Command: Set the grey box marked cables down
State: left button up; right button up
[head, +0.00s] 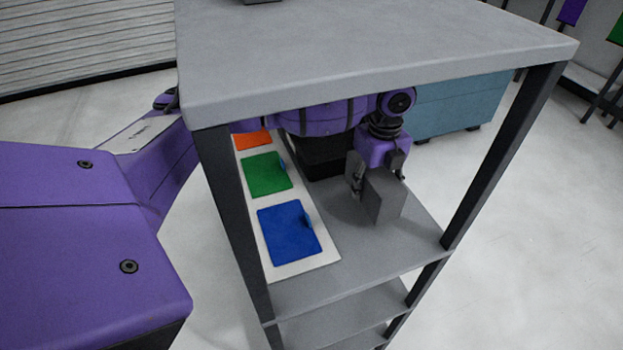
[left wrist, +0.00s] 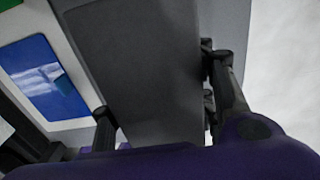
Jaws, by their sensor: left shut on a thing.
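The grey box (head: 384,197) is in the grip of my left gripper (head: 379,170), inside the shelf unit under its top board. In the left wrist view the grey box (left wrist: 140,65) fills the middle, with one finger of my left gripper (left wrist: 158,100) on each side. No cables marking shows on the faces in view. The box is over the grey shelf board (head: 372,262); I cannot tell whether its underside touches the board. My right gripper is not in view.
A white strip (head: 300,270) with blue (head: 290,233), green (head: 266,175) and orange (head: 252,138) panels lies along the shelf's left side. A black box (head: 325,158) is behind. Dark posts (head: 505,150) and the top board (head: 380,60) enclose the space. The front shelf area looks clear.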

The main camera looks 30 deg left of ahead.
pick_arm(q)
jog(key=shift+w+d, duration=0.3)
jog(key=shift+w, duration=0.1)
notch_tip(320, 180, down, 3)
jog(key=shift+s+f+b, duration=0.1)
jog(key=shift+f+b, duration=0.05)
jog(key=shift+b, duration=0.85)
jog(key=shift+f, duration=0.15)
jog(key=shift+r, duration=0.3)
jog(key=shift+f, duration=0.15)
jog(key=o, duration=1.4)
jog(key=shift+f, duration=0.1)
jog(key=shift+c, duration=0.2)
jog(key=o, duration=0.4)
jog(key=shift+a, duration=0.1)
